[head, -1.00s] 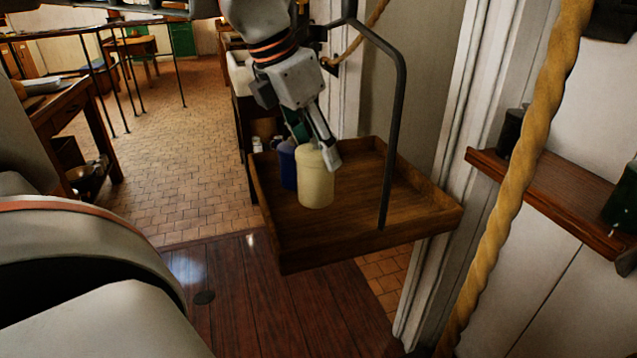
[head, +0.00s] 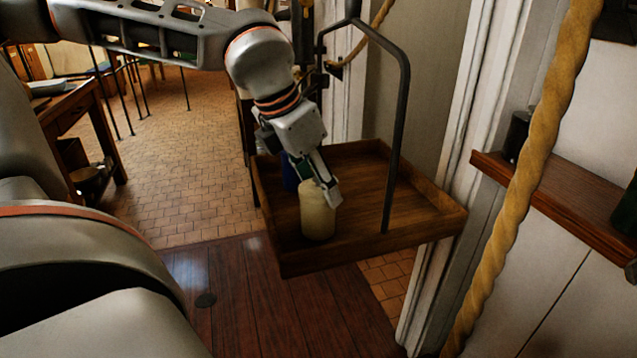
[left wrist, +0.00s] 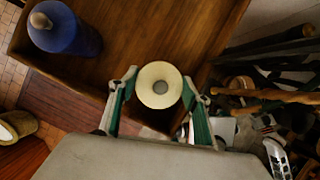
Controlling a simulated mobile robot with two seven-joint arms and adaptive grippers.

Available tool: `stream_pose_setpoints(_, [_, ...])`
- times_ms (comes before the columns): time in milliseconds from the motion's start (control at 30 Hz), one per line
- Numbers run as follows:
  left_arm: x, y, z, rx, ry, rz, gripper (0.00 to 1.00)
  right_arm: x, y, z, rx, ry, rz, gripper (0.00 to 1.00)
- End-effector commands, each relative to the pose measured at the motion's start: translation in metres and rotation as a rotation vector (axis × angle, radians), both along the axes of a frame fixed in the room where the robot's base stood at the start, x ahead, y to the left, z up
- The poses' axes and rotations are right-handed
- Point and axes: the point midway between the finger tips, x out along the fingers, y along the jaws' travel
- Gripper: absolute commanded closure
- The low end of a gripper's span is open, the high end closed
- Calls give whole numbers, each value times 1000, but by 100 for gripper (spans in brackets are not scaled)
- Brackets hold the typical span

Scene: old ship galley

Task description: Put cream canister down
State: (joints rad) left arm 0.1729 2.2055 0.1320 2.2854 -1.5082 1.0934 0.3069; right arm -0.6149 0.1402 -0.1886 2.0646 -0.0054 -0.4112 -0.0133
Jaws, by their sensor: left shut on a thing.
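The cream canister (head: 317,222) is upright at the near left part of the hanging wooden tray (head: 420,226). My left gripper (head: 325,192) is shut on its upper part from above. In the left wrist view the canister's round top (left wrist: 160,84) with a grey knob sits between the two fingers. Its base appears to be on or just above the tray floor; I cannot tell which. A blue canister (head: 290,174) stands behind it on the tray and also shows in the left wrist view (left wrist: 64,28). My right gripper is not in view.
The tray hangs from a dark metal frame (head: 402,110), with one bar rising from its right part. A thick rope (head: 540,140) and a wall shelf (head: 555,190) are to the right. The tray's middle and right are mostly clear.

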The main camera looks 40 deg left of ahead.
Motion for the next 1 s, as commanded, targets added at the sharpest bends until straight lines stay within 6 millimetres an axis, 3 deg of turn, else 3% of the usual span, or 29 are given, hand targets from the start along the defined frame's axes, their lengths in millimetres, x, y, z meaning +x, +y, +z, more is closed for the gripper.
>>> stream_pose_setpoints(33, [0, 0, -3, 0, 3, 0, 50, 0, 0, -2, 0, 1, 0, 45])
stream_pose_setpoints(100, [0, 0, -2, -1, 2, 1, 35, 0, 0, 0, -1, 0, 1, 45])
stream_pose_setpoints(567, [-1, 0, 8, 0, -3, 1, 35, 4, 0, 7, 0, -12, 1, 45])
stream_pose_setpoints(1000, [-33, 6, 87, 1, -6, 3, 35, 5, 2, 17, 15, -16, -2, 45])
